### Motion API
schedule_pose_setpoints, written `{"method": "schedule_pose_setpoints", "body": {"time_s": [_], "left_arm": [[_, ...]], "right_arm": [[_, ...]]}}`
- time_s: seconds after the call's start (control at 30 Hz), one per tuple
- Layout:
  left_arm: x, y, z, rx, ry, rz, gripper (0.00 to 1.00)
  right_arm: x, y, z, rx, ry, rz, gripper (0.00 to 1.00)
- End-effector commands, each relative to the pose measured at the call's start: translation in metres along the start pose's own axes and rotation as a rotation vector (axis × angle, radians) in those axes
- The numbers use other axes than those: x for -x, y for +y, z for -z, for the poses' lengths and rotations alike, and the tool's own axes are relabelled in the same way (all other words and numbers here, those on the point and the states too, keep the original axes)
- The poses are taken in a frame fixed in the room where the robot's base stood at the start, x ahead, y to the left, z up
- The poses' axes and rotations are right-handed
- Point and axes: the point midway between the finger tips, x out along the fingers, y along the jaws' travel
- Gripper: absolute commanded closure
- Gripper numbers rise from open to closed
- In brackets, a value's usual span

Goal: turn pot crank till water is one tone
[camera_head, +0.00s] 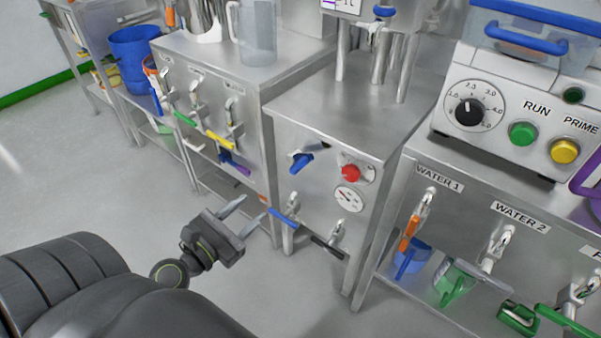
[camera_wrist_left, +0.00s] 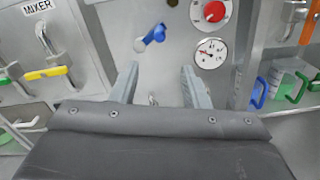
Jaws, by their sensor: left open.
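My left gripper (camera_head: 254,207) is open and empty, in front of the steel cabinet (camera_head: 325,135) with its fingers toward the lower front panel. A blue crank-like handle (camera_head: 300,162) juts from that panel, above and beyond the fingertips. In the left wrist view the blue handle (camera_wrist_left: 152,36) shows just above the gap between the open fingers (camera_wrist_left: 160,72), apart from them. I cannot tell whether this is the pot crank. No pot interior or water surface shows clearly. My right gripper is not in view.
Beside the blue handle are a red knob (camera_head: 350,172) and a round gauge (camera_head: 349,199). Low taps have blue (camera_head: 284,217) and black (camera_head: 328,247) levers. Left is a bench with several taps and a clear jug (camera_head: 257,35); right is a RUN/PRIME unit (camera_head: 515,110). Floor at left is clear.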

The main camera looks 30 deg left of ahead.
Motion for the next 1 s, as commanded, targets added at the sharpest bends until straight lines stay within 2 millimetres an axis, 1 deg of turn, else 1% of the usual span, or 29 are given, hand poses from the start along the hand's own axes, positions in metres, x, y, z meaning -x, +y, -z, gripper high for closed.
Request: {"method": "schedule_pose_setpoints", "body": {"time_s": [0.1, 0.27, 0.63, 0.8, 1.0], "left_arm": [[-0.009, 0.002, -0.004, 0.000, -0.001, -0.003, 0.58], [-0.029, 0.002, -0.006, 0.002, -0.002, -0.003, 0.58], [-0.095, 0.001, -0.005, 0.000, -0.002, -0.001, 0.58], [-0.127, 0.001, -0.003, 0.000, -0.001, -0.002, 0.58], [-0.157, 0.001, -0.002, -0.001, -0.001, 0.000, 0.58]], "right_arm": [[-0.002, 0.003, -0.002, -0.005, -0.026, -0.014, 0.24], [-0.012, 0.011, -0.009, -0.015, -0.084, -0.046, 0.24], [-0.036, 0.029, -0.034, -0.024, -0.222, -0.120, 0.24], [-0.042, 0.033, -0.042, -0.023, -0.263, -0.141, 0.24], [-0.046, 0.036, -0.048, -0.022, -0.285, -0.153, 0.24]]}}
